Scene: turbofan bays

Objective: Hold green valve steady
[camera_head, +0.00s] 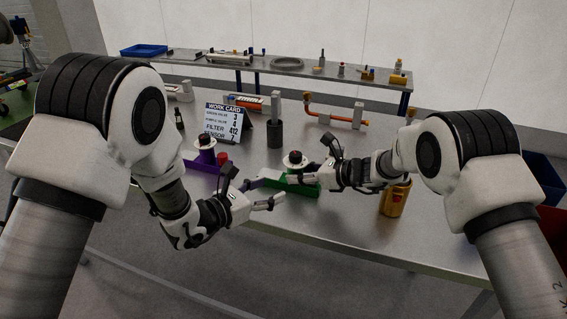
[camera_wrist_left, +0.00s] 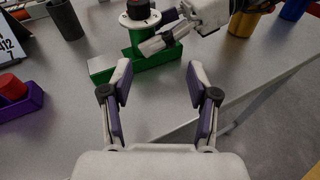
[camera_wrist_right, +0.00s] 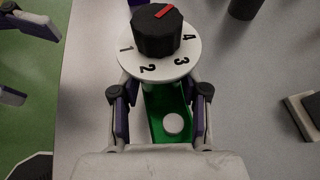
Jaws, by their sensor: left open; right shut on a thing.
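The green valve (camera_head: 300,188) stands on the table, with a white numbered dial and a black red-marked knob on top. In the right wrist view the dial (camera_wrist_right: 187,62) reads 1 to 4 around the knob (camera_wrist_right: 160,30). My right gripper (camera_wrist_right: 160,108) is shut on the green valve's body below the dial; the dial partly hides the grip. The valve also shows in the left wrist view (camera_wrist_left: 150,55), upright. My left gripper (camera_head: 262,193) is open and empty, in front and to the left of the valve, apart from it. Its fingers (camera_wrist_left: 163,80) point towards the valve.
A purple valve (camera_head: 206,157) with a red button stands left of the green one. A work card (camera_head: 223,122) and a dark cylinder (camera_head: 274,132) are behind. A gold can (camera_head: 394,200) stands at right, beside my right arm. The table's front edge is close.

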